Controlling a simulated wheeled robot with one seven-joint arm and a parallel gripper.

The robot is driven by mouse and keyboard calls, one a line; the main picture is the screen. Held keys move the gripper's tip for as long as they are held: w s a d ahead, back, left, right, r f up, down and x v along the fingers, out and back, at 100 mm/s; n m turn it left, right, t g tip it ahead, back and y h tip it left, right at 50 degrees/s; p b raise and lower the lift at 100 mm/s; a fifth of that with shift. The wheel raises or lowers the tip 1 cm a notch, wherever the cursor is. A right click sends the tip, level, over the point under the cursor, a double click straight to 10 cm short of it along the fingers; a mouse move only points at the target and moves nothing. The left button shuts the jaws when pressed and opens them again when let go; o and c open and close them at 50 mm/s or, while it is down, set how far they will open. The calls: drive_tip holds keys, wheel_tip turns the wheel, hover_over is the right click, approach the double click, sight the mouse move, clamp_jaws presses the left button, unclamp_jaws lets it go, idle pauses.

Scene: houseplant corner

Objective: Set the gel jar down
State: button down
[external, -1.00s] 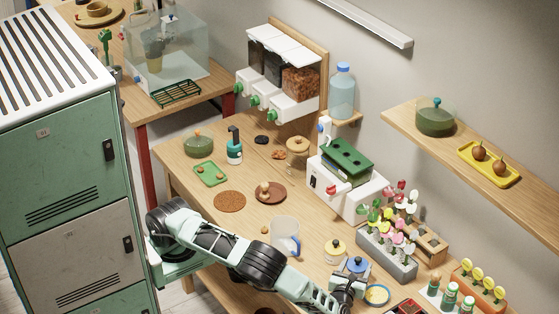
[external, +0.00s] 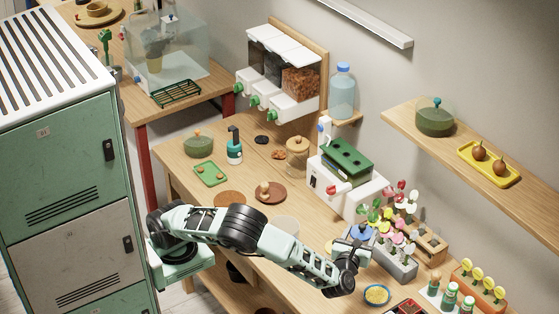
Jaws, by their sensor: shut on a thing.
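My gripper (external: 350,252) is at the right end of my arm, raised over the right part of the table. It is shut on a jar with a blue lid (external: 361,232), which I take to be the gel jar. The jar is held above the table top, just left of the grey flower trough. My wrist and fingers hide its lower part, so its exact tilt is hard to tell.
A small dish with yellow contents (external: 377,295) sits on the table below the gripper. The grey trough of flowers (external: 400,267) stands close on the right. A white machine (external: 335,182) is behind.

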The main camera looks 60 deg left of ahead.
sight(360, 235)
wheel_tip(360, 235, up, 6)
drive_tip(key=shift+r, duration=0.1)
drive_tip(key=w+a+r+p, duration=0.2)
drive_tip(key=w+a+p, duration=0.15)
drive_tip(key=a, duration=0.65)
drive_tip(key=w+a+r+y+p, duration=0.15)
drive_tip(key=w+a, duration=0.35)
drive_tip(key=a, duration=0.5)
drive_tip(key=w+a+r+h+p, duration=0.1)
drive_tip(key=w+a+r+p, duration=0.2)
drive_tip(key=a, duration=0.7)
drive_tip(key=s+a+f+p, duration=0.15)
drive_tip(key=a+p, duration=0.25)
drive_tip(key=a, duration=1.3)
drive_tip(key=s+a+f+p, duration=0.2)
drive_tip(key=s+a+f, duration=0.1)
drive_tip(key=s+a, duration=0.3)
drive_tip(key=s+a+f+p, duration=0.2)
drive_tip(key=s+a+f, duration=0.15)
drive_tip(key=a, duration=0.45)
wheel_tip(360, 235, down, 20)
drive_tip(key=shift+r+p, duration=0.1)
drive_tip(key=shift+p, duration=0.7)
